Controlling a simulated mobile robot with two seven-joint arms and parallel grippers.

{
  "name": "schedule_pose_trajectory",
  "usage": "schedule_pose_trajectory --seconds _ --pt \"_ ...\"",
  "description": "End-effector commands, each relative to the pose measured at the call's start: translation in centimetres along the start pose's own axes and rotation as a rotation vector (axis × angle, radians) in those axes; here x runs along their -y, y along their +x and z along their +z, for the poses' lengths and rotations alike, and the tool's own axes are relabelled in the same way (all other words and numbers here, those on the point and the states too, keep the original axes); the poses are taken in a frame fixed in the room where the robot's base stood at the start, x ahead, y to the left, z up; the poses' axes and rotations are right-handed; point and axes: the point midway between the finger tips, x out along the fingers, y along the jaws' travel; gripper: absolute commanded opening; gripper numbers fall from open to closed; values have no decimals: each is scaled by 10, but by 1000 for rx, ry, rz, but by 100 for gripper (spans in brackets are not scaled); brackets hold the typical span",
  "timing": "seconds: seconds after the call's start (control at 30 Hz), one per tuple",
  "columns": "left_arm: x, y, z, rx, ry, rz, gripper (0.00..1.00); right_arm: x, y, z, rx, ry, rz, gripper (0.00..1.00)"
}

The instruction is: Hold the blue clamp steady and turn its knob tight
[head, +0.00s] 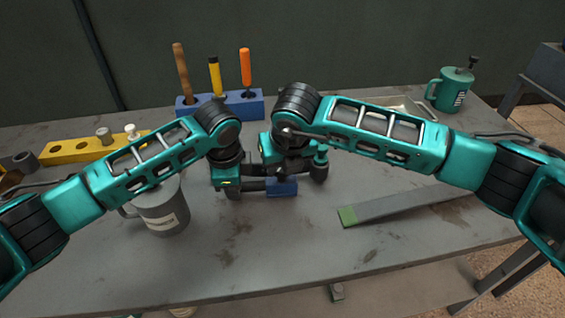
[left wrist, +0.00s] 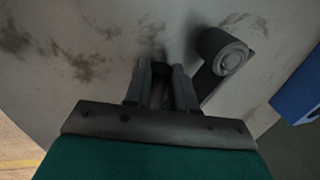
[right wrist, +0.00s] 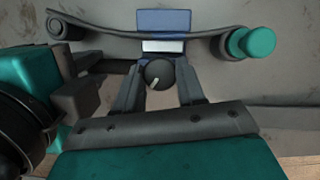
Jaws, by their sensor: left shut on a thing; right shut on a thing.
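The blue clamp (head: 282,187) stands on the bench below my two wrists. The right wrist view shows its blue block (right wrist: 163,20) behind a dark curved bar. My right gripper (right wrist: 157,82) is shut on the clamp's round dark knob (right wrist: 157,74), which has a pale mark pointing down and slightly left. My left gripper (head: 262,185) reaches in from the left. In the left wrist view its fingers (left wrist: 161,82) are shut on a dark part of the clamp, mostly hidden between them. My arms hide much of the clamp in the head view.
A blue holder (head: 243,106) with several handled tools stands behind. A yellow block (head: 75,152) and grey mug (head: 163,212) are at left. A green-ended flat bar (head: 400,205) lies at right. The front bench is clear.

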Motion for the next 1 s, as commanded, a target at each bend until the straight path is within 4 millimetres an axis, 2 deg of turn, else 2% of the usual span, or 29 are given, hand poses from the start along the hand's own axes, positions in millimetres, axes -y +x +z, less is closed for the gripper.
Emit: schedule_pose_trajectory --seconds 0.5,0.53,0.77,1.0 --pt "0 0 0 0 -1 -1 0 0 0 0 -1 19 -8 9" --pt "0 0 0 0 -1 -1 0 0 0 0 -1 19 -8 41" --pt "0 0 0 0 0 -1 0 0 0 0 0 18 -7 63" --pt "0 0 0 0 0 -1 0 0 0 0 0 18 -7 64"
